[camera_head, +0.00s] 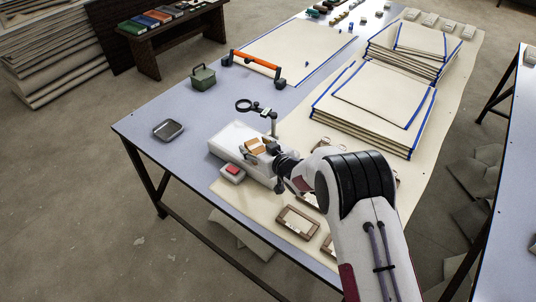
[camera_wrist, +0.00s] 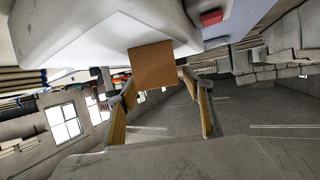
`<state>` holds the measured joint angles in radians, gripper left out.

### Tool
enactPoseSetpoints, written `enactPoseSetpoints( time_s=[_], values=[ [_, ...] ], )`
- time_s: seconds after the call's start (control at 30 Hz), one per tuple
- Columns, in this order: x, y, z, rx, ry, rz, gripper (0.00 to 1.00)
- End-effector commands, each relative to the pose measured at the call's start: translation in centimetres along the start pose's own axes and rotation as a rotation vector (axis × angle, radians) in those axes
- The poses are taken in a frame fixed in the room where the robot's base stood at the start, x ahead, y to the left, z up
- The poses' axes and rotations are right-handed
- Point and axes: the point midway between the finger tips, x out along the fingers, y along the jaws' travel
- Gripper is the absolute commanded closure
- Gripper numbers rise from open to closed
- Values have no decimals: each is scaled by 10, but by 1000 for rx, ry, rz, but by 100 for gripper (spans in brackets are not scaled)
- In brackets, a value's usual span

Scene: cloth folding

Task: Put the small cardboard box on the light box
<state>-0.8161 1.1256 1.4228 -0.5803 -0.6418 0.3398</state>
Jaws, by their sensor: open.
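The small cardboard box (camera_head: 257,145) is a brown-orange block that shows over the top of the white light box (camera_head: 228,139). In the wrist view the cardboard box (camera_wrist: 152,66) lies at the fingertips, against the white light box (camera_wrist: 75,42). Whether it rests fully on the light box I cannot tell. My gripper (camera_head: 271,149) is beside the cardboard box, at its right in the head view. In the wrist view my gripper (camera_wrist: 158,84) is open, with its yellow-padded fingers apart, one on each side of the cardboard box.
A small device with a red top (camera_head: 232,172) stands by the light box's front. A magnifier on a stand (camera_head: 246,106) rises behind it. Wooden frames (camera_head: 297,222) lie in front. Stacked cloths (camera_head: 375,108) lie behind right.

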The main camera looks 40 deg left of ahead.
Motion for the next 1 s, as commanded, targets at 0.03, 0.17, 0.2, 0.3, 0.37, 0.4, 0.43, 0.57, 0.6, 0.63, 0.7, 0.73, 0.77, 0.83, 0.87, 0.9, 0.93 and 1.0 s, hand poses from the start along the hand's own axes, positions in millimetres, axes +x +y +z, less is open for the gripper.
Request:
enactPoseSetpoints(
  time_s=[0.03, 0.17, 0.2, 0.3, 0.37, 0.4, 0.43, 0.57, 0.6, 0.63, 0.7, 0.73, 0.77, 0.83, 0.87, 0.9, 0.93, 1.0],
  values=[
    [-2, 0, 0, 0, -1, 1, 49],
    [-10, 1, 0, 1, 0, 0, 49],
    [-13, 0, 0, 1, -1, 0, 49],
    [-21, 0, 0, 1, -1, 0, 49],
    [-26, 0, 0, 0, -1, 0, 49],
    [-30, 0, 0, 0, 0, 0, 49],
    [-32, 0, 0, 0, 0, 0, 49],
    [-44, 1, 0, 1, -1, 1, 49],
    [-48, 1, 0, 1, 0, 1, 49],
    [-51, 1, 0, 1, 0, 1, 49],
    [-58, 1, 0, 1, -1, 2, 49],
    [-61, 1, 0, 1, -1, 2, 49],
    [-64, 1, 0, 1, 0, 2, 49],
    [-71, 1, 0, 1, 0, 1, 49],
    [-74, 1, 0, 1, 0, 1, 49],
    [-78, 1, 0, 1, -1, 1, 49],
    [-81, 1, 0, 1, 0, 1, 49],
    [-88, 0, 0, 0, 0, 1, 49]
  ],
)
